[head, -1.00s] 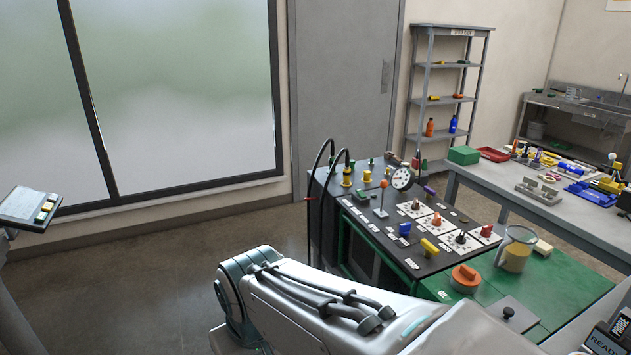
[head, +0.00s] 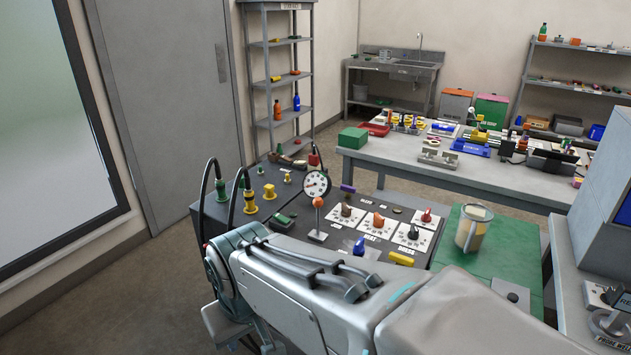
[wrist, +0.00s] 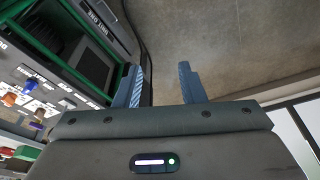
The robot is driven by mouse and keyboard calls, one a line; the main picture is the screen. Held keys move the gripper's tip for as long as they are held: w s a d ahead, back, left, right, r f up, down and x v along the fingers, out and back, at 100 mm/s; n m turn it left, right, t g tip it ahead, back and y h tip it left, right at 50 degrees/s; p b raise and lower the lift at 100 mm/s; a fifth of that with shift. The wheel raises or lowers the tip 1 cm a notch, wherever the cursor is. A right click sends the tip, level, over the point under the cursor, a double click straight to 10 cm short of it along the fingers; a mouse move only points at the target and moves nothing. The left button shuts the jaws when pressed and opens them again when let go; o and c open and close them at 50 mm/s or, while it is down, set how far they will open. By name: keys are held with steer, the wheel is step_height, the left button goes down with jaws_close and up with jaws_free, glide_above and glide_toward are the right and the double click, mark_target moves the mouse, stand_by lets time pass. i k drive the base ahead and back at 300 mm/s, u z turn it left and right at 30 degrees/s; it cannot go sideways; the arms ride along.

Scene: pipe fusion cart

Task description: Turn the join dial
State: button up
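The cart's dark sloped control panel (head: 340,240) carries a row of dials on white plates: a brown one (head: 347,211), an orange one (head: 378,221) and a black one (head: 412,233). A red knob (head: 427,216) sits at the right of the row. The small labels are too blurred to tell which dial is the join dial. In the wrist view, my gripper (wrist: 158,85) is open and empty, its two blue fingers spread over bare floor beside the cart. The panel shows at the left of that view, apart from the fingers. The head view does not show my gripper.
My arm covers the front of the cart in the head view. A long table (head: 450,173) lies behind. Floor is open at the left.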

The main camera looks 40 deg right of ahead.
mark_target(346, 212)
steer(key=z, duration=0.85)
steer(key=i, duration=0.8)
steer(key=z, duration=0.7)
